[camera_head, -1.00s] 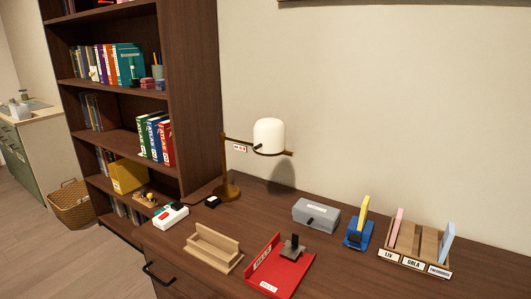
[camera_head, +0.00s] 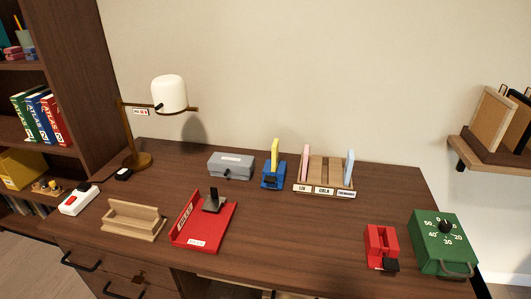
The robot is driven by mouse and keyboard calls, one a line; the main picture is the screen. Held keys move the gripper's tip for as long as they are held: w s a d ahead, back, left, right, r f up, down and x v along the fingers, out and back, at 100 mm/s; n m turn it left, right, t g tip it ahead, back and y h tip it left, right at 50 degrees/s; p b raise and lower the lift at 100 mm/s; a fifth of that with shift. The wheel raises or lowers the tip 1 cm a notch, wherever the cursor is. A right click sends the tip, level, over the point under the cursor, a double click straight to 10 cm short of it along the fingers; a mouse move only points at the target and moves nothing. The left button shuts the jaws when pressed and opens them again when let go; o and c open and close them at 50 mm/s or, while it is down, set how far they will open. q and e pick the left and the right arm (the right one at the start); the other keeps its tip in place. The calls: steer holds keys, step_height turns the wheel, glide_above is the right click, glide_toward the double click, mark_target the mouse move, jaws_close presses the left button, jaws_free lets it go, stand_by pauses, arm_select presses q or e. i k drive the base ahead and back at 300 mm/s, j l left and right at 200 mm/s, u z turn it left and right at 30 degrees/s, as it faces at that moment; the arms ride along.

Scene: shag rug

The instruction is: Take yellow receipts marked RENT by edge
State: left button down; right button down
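A thin yellow slip (camera_head: 275,154) stands upright in a small blue holder (camera_head: 272,176) at the back middle of the desk. No RENT marking is legible on it at this size. To its right, a wooden sorter (camera_head: 327,172) holds a pink slip (camera_head: 305,162) in its left part and a light blue slip (camera_head: 348,167) at its right end. Its front carries name labels, and the middle one appears to read ORLA. Neither of my grippers is in view.
On the desk (camera_head: 290,228) are a lamp (camera_head: 169,93), grey box (camera_head: 231,165), wooden holder (camera_head: 133,219), red tray (camera_head: 212,232), red device (camera_head: 381,246), green dial box (camera_head: 445,240) and white switch box (camera_head: 78,199). The centre-right desktop is clear.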

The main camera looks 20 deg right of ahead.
mark_target(274, 147)
steer(key=i+j+u, duration=0.15)
steer(key=j, duration=0.15)
steer(key=i+j+u, duration=0.15)
steer(key=j, duration=0.2)
steer(key=i+l, duration=0.6)
steer(key=l, duration=0.15)
